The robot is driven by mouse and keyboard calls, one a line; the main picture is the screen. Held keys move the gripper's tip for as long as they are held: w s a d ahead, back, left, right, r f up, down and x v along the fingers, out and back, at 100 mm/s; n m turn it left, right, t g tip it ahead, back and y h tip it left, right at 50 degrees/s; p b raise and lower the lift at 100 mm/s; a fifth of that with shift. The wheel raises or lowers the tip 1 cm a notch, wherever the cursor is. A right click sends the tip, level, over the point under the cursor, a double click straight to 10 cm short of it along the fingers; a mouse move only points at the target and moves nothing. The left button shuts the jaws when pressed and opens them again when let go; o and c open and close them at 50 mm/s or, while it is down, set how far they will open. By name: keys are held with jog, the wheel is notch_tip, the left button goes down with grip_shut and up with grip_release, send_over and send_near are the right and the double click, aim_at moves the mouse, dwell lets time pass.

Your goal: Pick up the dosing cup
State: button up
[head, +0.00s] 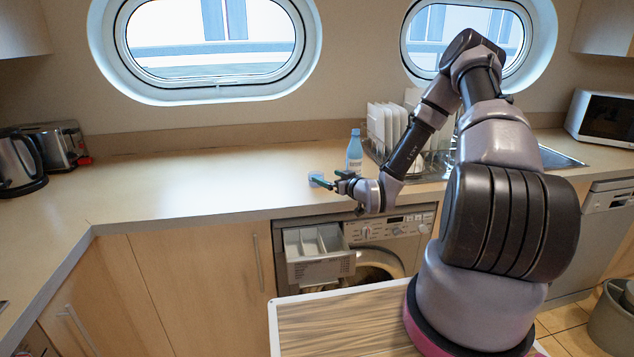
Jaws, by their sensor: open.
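A small pale, whitish-blue cup (315,177), which looks like the dosing cup, stands on the worktop (220,180) near its front edge. My gripper (328,179) is open at the cup, coming from the right with its dark green-tipped fingers pointing left. One fingertip overlaps the cup in the picture. I cannot tell whether the fingers touch it or are around it. Part of the cup is hidden by the finger.
A blue bottle (354,153) stands just behind my gripper. A dish rack with white plates (385,127) is behind right. Below, the washing machine's detergent drawer (318,270) is pulled out. A kettle (18,163) and toaster (58,145) are far left; the worktop between is clear.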

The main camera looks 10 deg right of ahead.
aim_at(312, 173)
jog(key=x, duration=0.5)
jog(key=shift+a+f, duration=0.45)
jog(key=c, duration=1.4)
jog(key=shift+r, duration=0.2)
